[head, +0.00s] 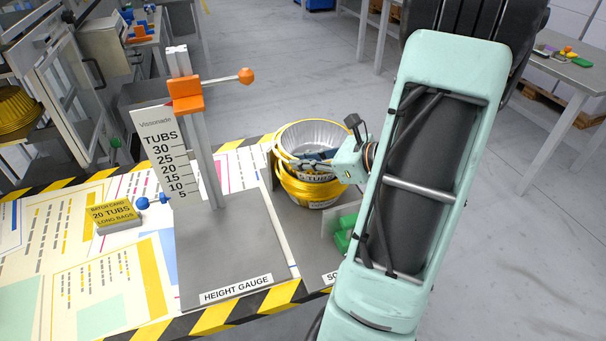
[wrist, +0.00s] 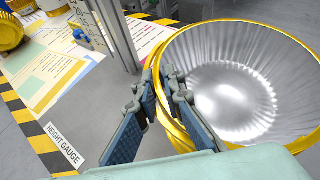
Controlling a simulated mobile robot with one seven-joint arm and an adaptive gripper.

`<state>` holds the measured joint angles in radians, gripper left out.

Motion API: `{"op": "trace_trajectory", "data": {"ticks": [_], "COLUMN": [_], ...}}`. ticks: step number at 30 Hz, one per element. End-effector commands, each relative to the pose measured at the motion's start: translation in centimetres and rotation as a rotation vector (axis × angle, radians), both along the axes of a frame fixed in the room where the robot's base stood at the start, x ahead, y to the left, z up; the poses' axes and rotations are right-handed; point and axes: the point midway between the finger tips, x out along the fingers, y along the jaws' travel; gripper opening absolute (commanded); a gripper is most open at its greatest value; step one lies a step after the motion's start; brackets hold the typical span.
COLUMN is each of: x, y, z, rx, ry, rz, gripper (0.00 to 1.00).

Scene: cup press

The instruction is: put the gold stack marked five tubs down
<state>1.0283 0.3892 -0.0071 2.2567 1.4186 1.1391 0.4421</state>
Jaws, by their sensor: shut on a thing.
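The gold stack (head: 308,190) has gold rims, a silver fluted inside and a white label partly reading "TUBS"; the number on it is hard to read. In the wrist view, its gold rim (wrist: 296,33) and empty silver bowl fill the right side. My gripper (head: 318,157) is shut on the near-left wall of the stack, with one blue finger inside and one outside. It also shows in the wrist view (wrist: 160,78). The stack is upright over the grey plate at the right of the height gauge. I cannot tell whether its bottom touches the plate.
The height gauge (head: 205,135) stands left of the stack, with an orange slider (head: 186,95) and rod. A yellow batch card (head: 113,213) reads "20 TUBS, LONG BAGS". Green items (head: 346,232) sit near my arm. Another gold stack (head: 16,108) is at the far left.

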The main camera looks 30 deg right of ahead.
Motion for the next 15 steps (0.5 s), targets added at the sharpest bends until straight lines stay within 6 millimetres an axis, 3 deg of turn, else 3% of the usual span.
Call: {"op": "trace_trajectory", "data": {"ticks": [6, 15], "x": [0.0, 0.0], "y": [0.0, 0.0], "z": [-3.2, -3.3], "rx": [0.002, 0.0], "ry": [0.002, 0.001], "rz": [-0.002, -0.001], "gripper": [0.0, 0.0]}}
